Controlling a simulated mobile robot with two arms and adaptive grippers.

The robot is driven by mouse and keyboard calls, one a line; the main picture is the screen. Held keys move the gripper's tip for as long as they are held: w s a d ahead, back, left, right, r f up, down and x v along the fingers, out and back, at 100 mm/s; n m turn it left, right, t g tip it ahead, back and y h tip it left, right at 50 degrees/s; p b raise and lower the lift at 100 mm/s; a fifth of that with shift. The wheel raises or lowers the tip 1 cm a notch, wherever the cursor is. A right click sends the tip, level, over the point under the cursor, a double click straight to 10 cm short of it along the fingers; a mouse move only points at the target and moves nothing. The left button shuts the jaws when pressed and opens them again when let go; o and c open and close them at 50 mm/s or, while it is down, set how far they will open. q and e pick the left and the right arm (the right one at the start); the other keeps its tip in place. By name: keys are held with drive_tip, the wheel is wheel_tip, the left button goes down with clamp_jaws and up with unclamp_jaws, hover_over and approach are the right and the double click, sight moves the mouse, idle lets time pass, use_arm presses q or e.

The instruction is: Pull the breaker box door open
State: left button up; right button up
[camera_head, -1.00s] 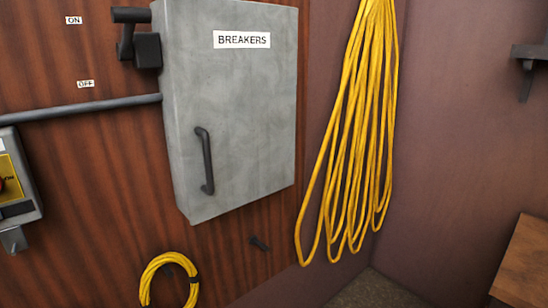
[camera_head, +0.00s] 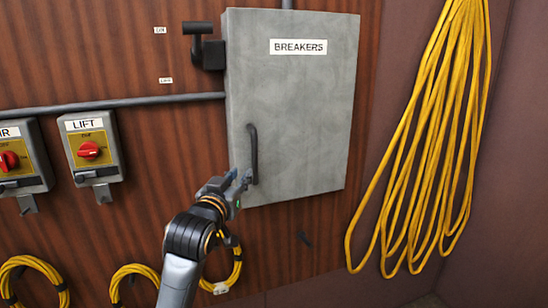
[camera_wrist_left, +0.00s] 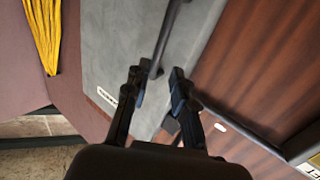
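The grey breaker box (camera_head: 300,95) with its "BREAKERS" label hangs on the wood-panelled wall, and its door looks closed. Its dark vertical handle (camera_head: 253,150) is at the door's lower left. My left gripper (camera_head: 243,177) is at the lower end of this handle. In the left wrist view my left gripper (camera_wrist_left: 160,76) has its two fingers apart, and the handle (camera_wrist_left: 168,35) runs down to the gap between the fingertips. I cannot tell whether a finger touches it. My right gripper is in neither view.
A dark lever switch (camera_head: 205,48) sits on the box's upper left side. A conduit (camera_head: 110,104) runs left from the box. The LIFT switch (camera_head: 92,148) is on the wall further left. Yellow cable (camera_head: 430,140) hangs to the right of the box.

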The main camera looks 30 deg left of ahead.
use_arm(q)
drive_tip(key=p, duration=0.2)
approach(254, 159)
drive_tip(key=x, duration=0.3)
drive_tip(key=p+x, duration=0.2)
drive_tip(key=x, duration=0.5)
drive_tip(key=shift+w+a+r, duration=0.1)
drive_tip(key=shift+w+a, duration=0.1)
drive_tip(key=shift+w, duration=0.2)
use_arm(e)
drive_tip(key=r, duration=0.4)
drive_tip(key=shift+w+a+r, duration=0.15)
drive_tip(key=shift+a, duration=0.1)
use_arm(q)
clamp_jaws()
